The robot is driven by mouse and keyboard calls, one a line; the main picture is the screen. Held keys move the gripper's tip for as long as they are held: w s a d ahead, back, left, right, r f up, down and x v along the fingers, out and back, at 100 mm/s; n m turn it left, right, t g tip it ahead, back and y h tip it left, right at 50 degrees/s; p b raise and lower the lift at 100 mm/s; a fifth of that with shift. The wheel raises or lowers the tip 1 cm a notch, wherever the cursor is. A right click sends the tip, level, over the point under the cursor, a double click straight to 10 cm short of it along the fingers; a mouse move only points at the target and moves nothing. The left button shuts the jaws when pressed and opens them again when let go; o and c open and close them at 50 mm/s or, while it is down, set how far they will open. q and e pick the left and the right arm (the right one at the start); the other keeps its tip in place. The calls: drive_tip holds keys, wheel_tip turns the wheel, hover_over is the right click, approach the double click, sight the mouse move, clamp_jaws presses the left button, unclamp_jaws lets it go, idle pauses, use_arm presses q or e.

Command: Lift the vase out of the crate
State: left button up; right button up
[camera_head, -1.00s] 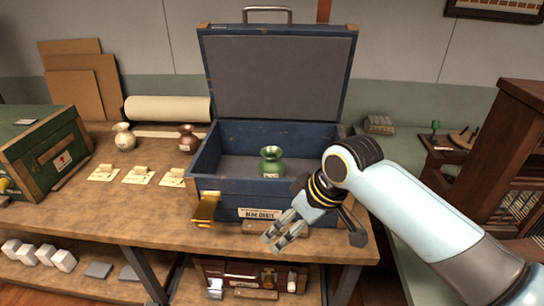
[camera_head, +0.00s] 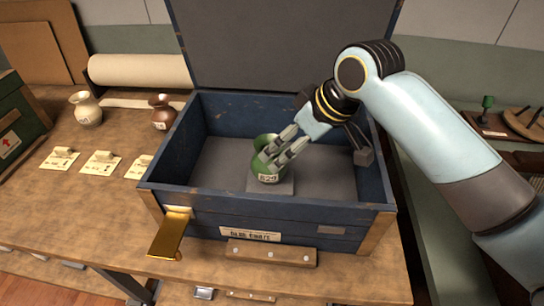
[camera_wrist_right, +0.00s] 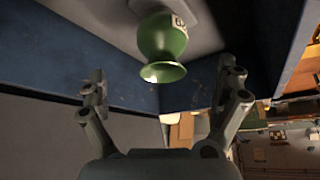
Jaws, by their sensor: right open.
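The green vase (camera_head: 266,171) stands upright inside the blue crate (camera_head: 165,190), on a small grey pad (camera_head: 284,187). It has a white label on its front. The crate's lid is open behind it. My right gripper (camera_head: 283,151) reaches over the crate from the right, its fingers in front of part of the vase in the head view. In the right wrist view the vase (camera_wrist_right: 160,42) shows ahead, its rim toward me, beyond the open fingers (camera_wrist_right: 165,92). The gripper holds nothing. My left gripper is not in view.
A cream vase (camera_head: 87,110) and a brown vase (camera_head: 162,113) stand on the bench left of the crate, with paper cards (camera_head: 100,163) before them. A gold latch (camera_head: 170,234) hangs at the crate's front. A paper roll (camera_head: 140,71) lies behind.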

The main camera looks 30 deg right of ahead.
sight(277, 157)
drive_tip(key=x, duration=0.4)
drive_tip(key=shift+w+a+f, duration=0.15)
drive_tip(key=shift+w+f, duration=0.05)
drive_tip(key=shift+f, duration=0.1)
drive_tip(key=x, duration=0.5)
drive_tip(key=shift+f, duration=0.1)
drive_tip(key=shift+w+a+f, duration=0.1)
drive_tip(key=shift+w+f, duration=0.05)
drive_tip(key=shift+f, duration=0.1)
drive_tip(key=shift+c, duration=0.5)
drive_tip(key=c, duration=1.1)
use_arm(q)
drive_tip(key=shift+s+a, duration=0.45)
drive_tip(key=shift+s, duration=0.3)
use_arm(e)
drive_tip(key=shift+c, duration=1.1)
drive_tip(key=shift+r, duration=0.1)
